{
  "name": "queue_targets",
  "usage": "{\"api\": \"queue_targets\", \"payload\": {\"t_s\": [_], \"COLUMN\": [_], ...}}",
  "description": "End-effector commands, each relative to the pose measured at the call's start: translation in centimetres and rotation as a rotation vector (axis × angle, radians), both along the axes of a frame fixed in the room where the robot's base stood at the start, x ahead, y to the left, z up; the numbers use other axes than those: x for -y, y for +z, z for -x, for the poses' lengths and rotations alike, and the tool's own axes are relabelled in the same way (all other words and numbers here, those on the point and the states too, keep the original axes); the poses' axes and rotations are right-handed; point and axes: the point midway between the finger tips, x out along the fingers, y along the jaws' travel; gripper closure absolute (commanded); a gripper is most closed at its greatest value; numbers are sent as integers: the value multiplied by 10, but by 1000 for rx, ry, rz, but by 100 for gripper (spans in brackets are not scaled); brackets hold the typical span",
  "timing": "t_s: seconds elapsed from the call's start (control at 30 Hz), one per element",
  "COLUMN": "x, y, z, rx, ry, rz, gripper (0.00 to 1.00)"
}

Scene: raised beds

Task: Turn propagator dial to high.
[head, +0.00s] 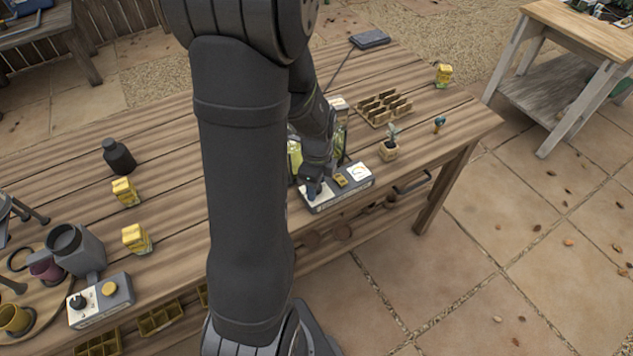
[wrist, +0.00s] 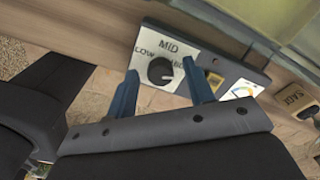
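The propagator's control box (head: 350,184) sits at the table's front edge, with a dial panel, a yellow switch and a gauge. In the wrist view, the black round dial (wrist: 160,71) sits on a white plate (wrist: 187,50) reading LOW at left and MID at top; the right label is partly covered by a finger. I cannot tell where the dial points. My gripper (wrist: 160,67) is open, its two blue fingers on either side of the dial with gaps visible. In the head view, my gripper (head: 313,187) is over the box's left end, and hides the dial.
A second box (head: 101,300) with a black knob and yellow button stands at the front left. Yellow packets (head: 136,239), a dark bottle (head: 118,157) and a grey watering can (head: 77,248) are on the left. A seedling pot (head: 389,151) stands right of the control box.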

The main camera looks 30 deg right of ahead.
Motion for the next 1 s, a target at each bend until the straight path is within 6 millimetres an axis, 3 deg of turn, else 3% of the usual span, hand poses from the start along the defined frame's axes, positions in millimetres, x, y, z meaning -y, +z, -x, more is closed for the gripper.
{"api": "queue_targets", "payload": {"t_s": [0.23,0.37,0.57,1.0], "x": [1,1,1,1], "y": [2,13,49,146], "z": [0,-1,-1,-1], "rx": [1,2,5,4], "ry": [0,0,0,0], "rz": [2,3,5,3], "gripper": [52,52,52,52]}}
